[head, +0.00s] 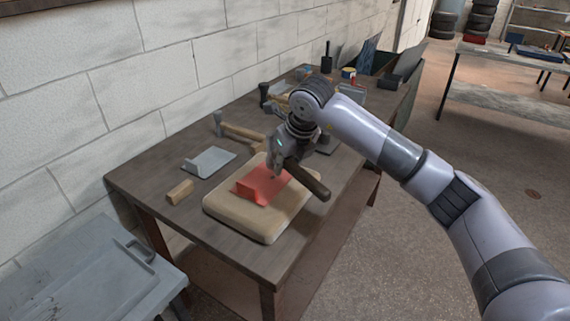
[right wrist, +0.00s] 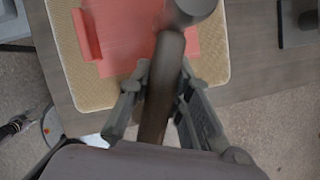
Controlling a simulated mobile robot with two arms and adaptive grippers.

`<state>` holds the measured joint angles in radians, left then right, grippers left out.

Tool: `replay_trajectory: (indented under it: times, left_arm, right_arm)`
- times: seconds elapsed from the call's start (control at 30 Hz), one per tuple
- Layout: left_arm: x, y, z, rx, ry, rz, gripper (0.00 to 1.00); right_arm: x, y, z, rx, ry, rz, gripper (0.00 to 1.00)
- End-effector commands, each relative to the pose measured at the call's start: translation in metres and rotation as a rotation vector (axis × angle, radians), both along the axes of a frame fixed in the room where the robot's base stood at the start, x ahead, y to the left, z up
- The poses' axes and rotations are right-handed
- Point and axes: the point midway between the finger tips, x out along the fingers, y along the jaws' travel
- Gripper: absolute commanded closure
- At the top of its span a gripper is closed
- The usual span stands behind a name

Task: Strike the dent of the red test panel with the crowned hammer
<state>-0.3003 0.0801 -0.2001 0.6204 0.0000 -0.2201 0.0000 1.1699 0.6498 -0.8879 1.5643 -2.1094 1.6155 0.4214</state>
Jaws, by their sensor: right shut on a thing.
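The red test panel (head: 262,187), with an upturned flange on its left, lies on a beige pad (head: 232,222) on the bench. My right gripper (head: 285,163) is above the panel, shut on the dark handle of a hammer (head: 308,181). In the right wrist view the handle (right wrist: 160,95) runs between the fingers, and the round head (right wrist: 192,8) is over the red panel (right wrist: 122,35). I cannot tell the shape of its striking face, or whether it touches the panel. The dent cannot be made out. My left gripper is out of view.
A grey bent panel (head: 208,160) and a small wooden block (head: 180,191) lie left of the pad. Another hammer (head: 240,131) lies behind, with more tools towards the bench's far end. A grey cabinet (head: 85,280) stands at lower left. The bench's front left corner is clear.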

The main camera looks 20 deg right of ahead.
Motion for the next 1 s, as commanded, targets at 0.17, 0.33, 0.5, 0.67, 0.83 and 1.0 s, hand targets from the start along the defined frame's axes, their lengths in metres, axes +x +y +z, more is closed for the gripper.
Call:
replay_trajectory:
  times: [0.17,0.33,0.5,0.67,0.83,1.0]
  left_arm:
    - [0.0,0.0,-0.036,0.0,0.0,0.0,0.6]
    - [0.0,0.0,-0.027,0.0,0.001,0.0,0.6]
    - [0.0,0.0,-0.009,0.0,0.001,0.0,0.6]
    - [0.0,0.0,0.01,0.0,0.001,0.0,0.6]
    - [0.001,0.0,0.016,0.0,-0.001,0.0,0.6]
    - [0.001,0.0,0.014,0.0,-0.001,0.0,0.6]
  right_arm:
    - [0.0,0.0,-0.043,0.0,0.0,0.0,1.0]
    - [0.0,0.0,-0.034,0.0,-0.001,0.0,1.0]
    - [0.0,0.0,-0.006,0.001,-0.002,0.0,1.0]
    - [0.001,0.0,0.027,0.001,-0.003,0.0,1.0]
    - [0.0,0.0,0.039,0.0,0.0,0.0,1.0]
    - [0.0,0.0,0.037,0.001,0.0,0.0,1.0]
